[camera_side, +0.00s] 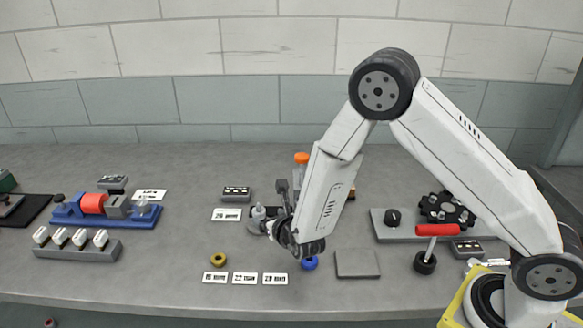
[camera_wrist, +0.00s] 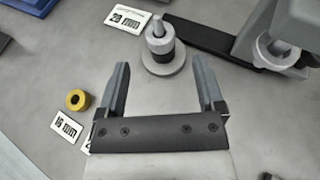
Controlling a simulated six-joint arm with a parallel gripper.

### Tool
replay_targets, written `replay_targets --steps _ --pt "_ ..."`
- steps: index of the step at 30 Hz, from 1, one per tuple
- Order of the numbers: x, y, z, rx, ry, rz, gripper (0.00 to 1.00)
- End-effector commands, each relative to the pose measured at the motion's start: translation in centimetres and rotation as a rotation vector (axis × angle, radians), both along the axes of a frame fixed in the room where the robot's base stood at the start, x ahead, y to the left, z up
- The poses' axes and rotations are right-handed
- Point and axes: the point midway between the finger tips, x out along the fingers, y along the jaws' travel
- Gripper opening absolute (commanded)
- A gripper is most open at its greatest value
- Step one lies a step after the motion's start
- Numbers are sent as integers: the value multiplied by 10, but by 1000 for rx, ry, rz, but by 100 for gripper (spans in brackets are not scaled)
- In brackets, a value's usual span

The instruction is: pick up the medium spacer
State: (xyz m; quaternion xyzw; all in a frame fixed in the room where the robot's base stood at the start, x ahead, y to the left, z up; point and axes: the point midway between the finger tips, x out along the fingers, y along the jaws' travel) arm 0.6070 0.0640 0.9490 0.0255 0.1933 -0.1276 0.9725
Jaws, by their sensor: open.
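No spacer that I can pick out as the medium one shows; its spot may be hidden by my gripper. A yellow ring spacer (camera_side: 218,258) lies behind the leftmost of three front labels; the wrist view shows it (camera_wrist: 77,100) left of my gripper. A blue ring (camera_side: 310,263) lies at the right of the labels, partly behind my arm. My gripper (camera_wrist: 160,65) is open, its fingers apart with bare table between them. In the side view it (camera_side: 277,222) hangs above the table behind the label row, tips hard to make out.
A post on a round grey base (camera_wrist: 164,58) stands just beyond the fingertips, near a size label (camera_wrist: 128,20). A grey stand (camera_wrist: 245,40) is at the right. A blue fixture (camera_side: 105,210) and grey rack (camera_side: 78,247) stand left. A flat grey plate (camera_side: 357,264) lies right.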

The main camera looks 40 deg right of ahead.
Motion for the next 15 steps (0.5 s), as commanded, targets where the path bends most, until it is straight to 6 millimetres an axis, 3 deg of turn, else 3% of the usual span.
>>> replay_targets --steps 15 --pt "23 -6 -9 0 0 -1 87"
